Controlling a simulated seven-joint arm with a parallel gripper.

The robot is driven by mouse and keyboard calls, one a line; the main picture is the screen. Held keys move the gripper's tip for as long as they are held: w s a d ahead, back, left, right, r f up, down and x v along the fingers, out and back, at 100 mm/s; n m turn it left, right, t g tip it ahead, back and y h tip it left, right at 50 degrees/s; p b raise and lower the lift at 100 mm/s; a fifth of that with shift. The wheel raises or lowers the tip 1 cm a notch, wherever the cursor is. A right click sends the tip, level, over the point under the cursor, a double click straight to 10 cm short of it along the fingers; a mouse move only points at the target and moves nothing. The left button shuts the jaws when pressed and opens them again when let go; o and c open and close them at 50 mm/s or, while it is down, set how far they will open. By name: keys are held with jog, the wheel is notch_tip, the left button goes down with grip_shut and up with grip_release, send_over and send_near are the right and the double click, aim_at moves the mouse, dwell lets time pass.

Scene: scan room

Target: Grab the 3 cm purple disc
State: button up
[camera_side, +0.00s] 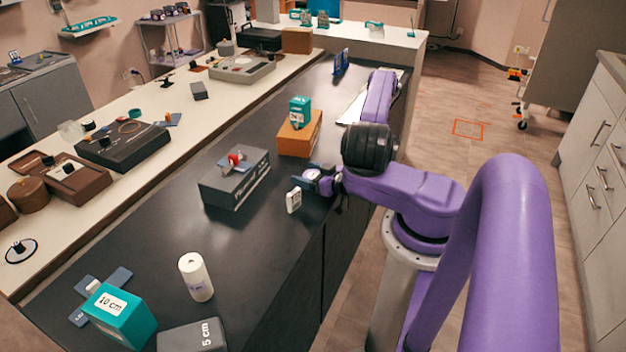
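My gripper (318,179) is at the end of my purple arm, low over the right edge of the black bench. A small pale round shape shows at its fingers, too small to identify. Whether the fingers are open or shut cannot be told. I cannot make out a 3 cm purple disc anywhere in view. A small white labelled block (294,200) stands on the bench just left of and below the gripper, apart from it.
A grey block (236,184) with a red-topped item stands left of the gripper. An orange block (300,138) bears a teal block (299,112) behind. In front are a white cylinder (196,278), a teal 10 cm block (120,315) and a grey 5 cm block (192,337). The front-middle bench is clear.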

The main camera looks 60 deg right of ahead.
jog(key=c, duration=0.6)
